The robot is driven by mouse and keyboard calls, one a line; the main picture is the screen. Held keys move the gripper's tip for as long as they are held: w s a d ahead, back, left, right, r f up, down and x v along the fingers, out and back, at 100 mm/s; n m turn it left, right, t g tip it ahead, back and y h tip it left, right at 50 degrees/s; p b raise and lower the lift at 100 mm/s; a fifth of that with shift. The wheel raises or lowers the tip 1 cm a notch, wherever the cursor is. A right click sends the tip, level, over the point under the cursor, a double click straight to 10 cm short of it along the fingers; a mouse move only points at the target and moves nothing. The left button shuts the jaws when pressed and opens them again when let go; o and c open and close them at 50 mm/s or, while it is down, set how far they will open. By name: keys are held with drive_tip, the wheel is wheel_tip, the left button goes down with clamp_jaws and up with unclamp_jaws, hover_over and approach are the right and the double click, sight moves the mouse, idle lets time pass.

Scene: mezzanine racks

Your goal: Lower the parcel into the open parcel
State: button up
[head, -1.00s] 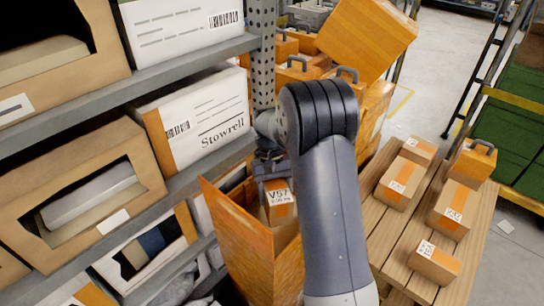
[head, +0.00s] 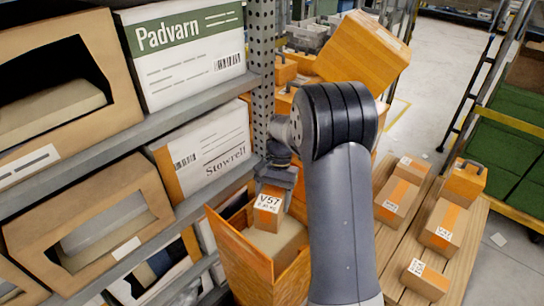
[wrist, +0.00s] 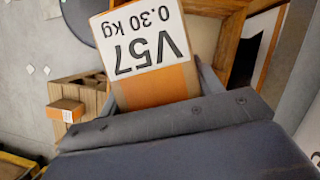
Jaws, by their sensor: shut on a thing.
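The parcel (head: 268,211) is a small orange box with a white V57 label. My gripper (head: 277,180) is shut on it. In the wrist view the parcel (wrist: 152,85) fills the space between the fingers, its 0.30 kg label upside down. The open parcel (head: 244,262) is a larger orange box with its top open, below my gripper. The held parcel is over its opening, towards the back left; I cannot tell whether its underside is below the rim. A beige surface (head: 285,238) shows inside the open parcel. My arm hides part of its right side.
A shelf rack with a Stowrell box (head: 205,150) and open cartons stands close on the left. A perforated post (head: 262,70) rises behind my gripper. A slatted wooden table (head: 400,262) on the right bears several parcels. A large tilted orange box (head: 362,50) stands behind.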

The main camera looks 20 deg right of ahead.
wheel_tip(320, 180, up, 10)
drive_tip(key=m+t+y+p, duration=0.1)
drive_tip(key=m+p, duration=0.3)
drive_tip(key=p, duration=0.5)
drive_tip(key=shift+a+m, duration=0.15)
drive_tip(key=shift+m, duration=0.25)
wheel_tip(320, 180, down, 26)
drive_tip(key=b, duration=1.8)
drive_tip(key=o, duration=1.3)
drive_tip(key=shift+c, duration=0.2)
drive_tip(key=shift+r, duration=0.1)
drive_tip(key=v, duration=1)
drive_tip(key=shift+w+d+r+p, duration=0.15)
drive_tip(key=shift+d+r+p, duration=0.15)
drive_tip(key=shift+p, duration=0.1)
